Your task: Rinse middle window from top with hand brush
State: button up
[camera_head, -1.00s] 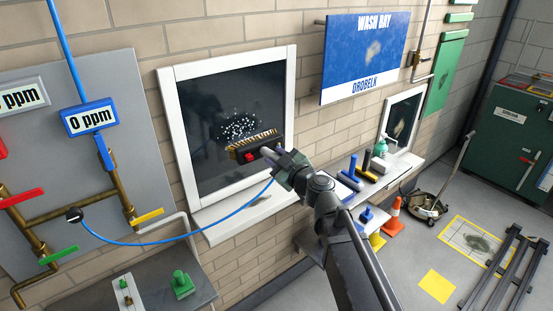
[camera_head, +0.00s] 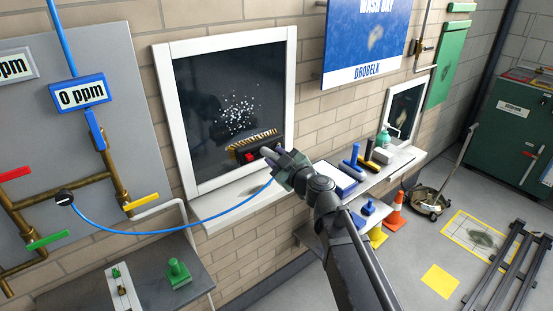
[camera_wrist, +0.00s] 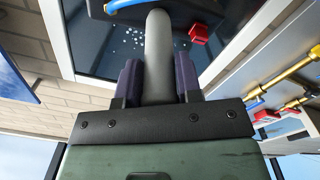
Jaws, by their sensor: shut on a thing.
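My gripper (camera_head: 284,160) is shut on the grey handle of the hand brush (camera_head: 248,149). The handle also shows between the fingers (camera_wrist: 158,85) in the wrist view. The brush has a dark head, tan bristles and a red part, and a blue hose (camera_head: 225,216) runs to it. It is at the lower right part of the dark, white-framed window (camera_head: 215,95), bristles up; I cannot tell if they touch the glass. White droplets (camera_head: 238,108) show on the pane above the brush. A smaller window (camera_head: 403,110) is farther right.
A grey panel (camera_head: 135,110) with pipes, coloured valve handles and a "0 ppm" display (camera_head: 82,94) is at left. The window sill (camera_head: 225,205) lies below the brush.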

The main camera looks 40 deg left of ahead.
jog(key=shift+f+b, duration=0.5)
jog(key=shift+f, duration=0.2)
jog(key=shift+d, duration=0.15)
jog(key=v, duration=0.9)
jog(key=shift+d, duration=0.4)
jog(key=shift+s+r, duration=0.1)
